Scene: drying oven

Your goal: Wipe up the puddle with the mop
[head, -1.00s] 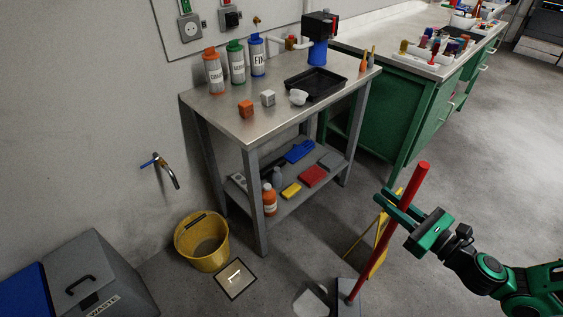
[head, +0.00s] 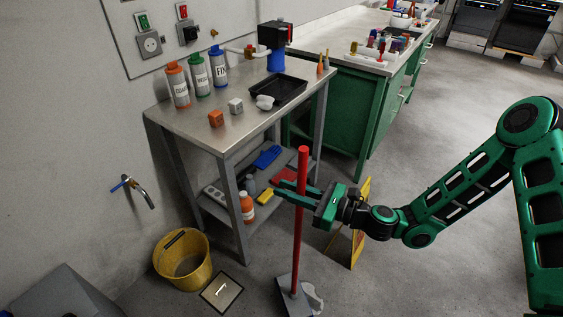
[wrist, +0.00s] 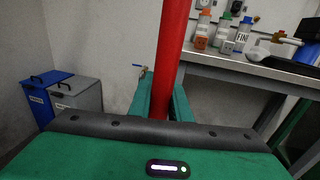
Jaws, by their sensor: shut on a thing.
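The mop has a red handle (head: 299,235) and a flat grey head (head: 293,297) on the floor. It stands nearly upright. My gripper (head: 296,190) is shut around the upper handle. The wrist view also shows the red handle (wrist: 172,60) between my fingers. The puddle (head: 314,298) is a small pale patch on the floor, showing along the right side of the mop head. The head seems to cover part of it; how much is hidden I cannot tell.
A yellow floor sign (head: 361,222) stands behind my arm. A metal table (head: 222,138) with bottles is behind the mop. Open floor (head: 420,280) lies to the right.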

